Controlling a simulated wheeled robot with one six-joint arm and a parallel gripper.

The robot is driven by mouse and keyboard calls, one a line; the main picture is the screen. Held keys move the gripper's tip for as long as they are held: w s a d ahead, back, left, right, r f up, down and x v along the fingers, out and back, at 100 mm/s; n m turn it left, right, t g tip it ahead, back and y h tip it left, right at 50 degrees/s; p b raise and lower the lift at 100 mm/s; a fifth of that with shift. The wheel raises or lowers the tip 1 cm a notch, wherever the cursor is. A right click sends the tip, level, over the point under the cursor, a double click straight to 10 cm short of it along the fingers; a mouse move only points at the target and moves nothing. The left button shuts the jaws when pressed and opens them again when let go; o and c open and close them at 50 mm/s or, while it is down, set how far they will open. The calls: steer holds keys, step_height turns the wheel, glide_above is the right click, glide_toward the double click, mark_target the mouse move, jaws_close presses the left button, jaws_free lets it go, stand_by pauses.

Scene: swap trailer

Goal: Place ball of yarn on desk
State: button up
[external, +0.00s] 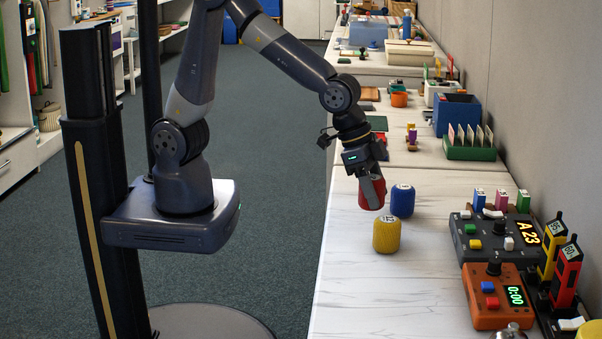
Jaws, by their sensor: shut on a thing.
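My gripper (372,181) is shut on a red ball of yarn (365,196), a rounded cylinder partly hidden by the finger. It is over the left part of the white desk (366,290). I cannot tell whether its underside touches the desktop. A blue ball of yarn (402,202) stands upright on the desk just right of the red one. A yellow ball of yarn (386,237) with a white label on top stands nearer the camera, apart from the gripper.
At right are a dark control box (500,237), an orange timer box (496,296) and yellow and red handheld devices (566,272). A green tray (470,150) and blue bin (457,113) stand farther back. The desk's near left part is clear.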

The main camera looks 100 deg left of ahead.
steer(key=a+f+n, duration=0.1)
steer(key=a, duration=0.1)
steer(key=a+f+n, duration=0.1)
steer(key=a+f+n+y, duration=0.1)
steer(key=a+f, duration=0.1)
steer(key=shift+s+a, duration=0.25)
steer(key=shift+a, duration=0.05)
steer(key=w+a+r+p, duration=0.1)
steer(key=a+r+p, duration=0.2)
steer(key=r+p, duration=0.7)
steer(key=w+a+r+p, duration=0.1)
steer(key=a+r+p, duration=0.3)
steer(key=r+p, duration=0.6)
steer(key=p, duration=0.4)
steer(key=shift+r, duration=0.3)
steer(key=shift+w+f, duration=0.1)
